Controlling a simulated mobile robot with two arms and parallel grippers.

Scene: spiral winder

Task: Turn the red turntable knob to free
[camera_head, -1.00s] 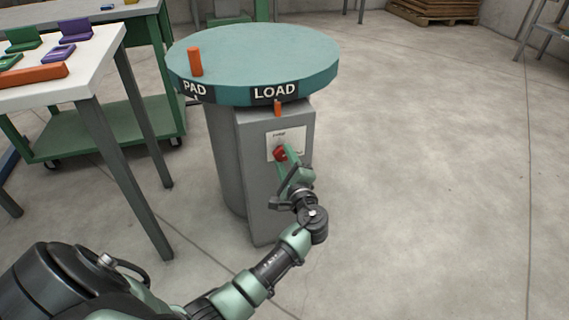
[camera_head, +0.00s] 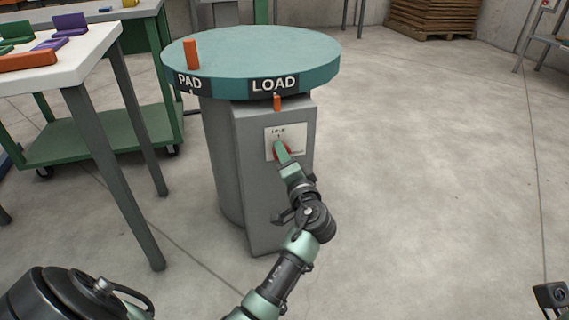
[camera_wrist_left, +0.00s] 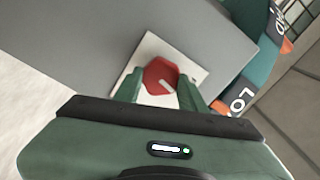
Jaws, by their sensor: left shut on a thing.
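The red knob (camera_wrist_left: 160,77) sits on a white label plate on the front of the turntable's grey pedestal. In the head view the red knob (camera_head: 284,153) is mostly hidden behind my left gripper (camera_head: 282,149). In the left wrist view my left gripper (camera_wrist_left: 158,92) has its two green fingers on either side of the knob, shut on it. A pale mark on the knob points toward the lower right of that view. The teal turntable (camera_head: 255,55) above carries PAD and LOAD labels on its rim, with LOAD over the pedestal front.
An orange peg (camera_head: 192,54) stands on the turntable and an orange pointer (camera_head: 277,102) sits under LOAD. A white table (camera_head: 85,62) with green, purple and orange parts stands at left, before a green cart (camera_head: 95,135). The floor at right is clear.

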